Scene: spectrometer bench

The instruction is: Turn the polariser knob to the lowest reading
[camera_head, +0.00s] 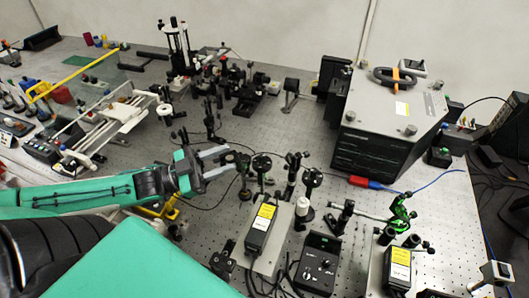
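My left gripper (229,160) reaches in from the left, over the middle of the bench. Its two pale fingers are apart, and their tips are at a small dark mount (243,165) on a post. This mount may carry the polariser knob, but the knob is too small to make out. I cannot tell whether the fingers touch it. Two round dark optic mounts (262,163) and (313,177) stand to its right. A black meter box (319,264) with a knob and a display stands at the front; its reading is not legible. My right gripper is not in view.
A large dark instrument box (385,130) stands at the back right. Yellow-labelled boxes (262,226) and (397,268) stand at the front. A green-lit mount (400,213) is at the right. Post-mounted optics crowd the middle; cables cross the perforated bench (330,112).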

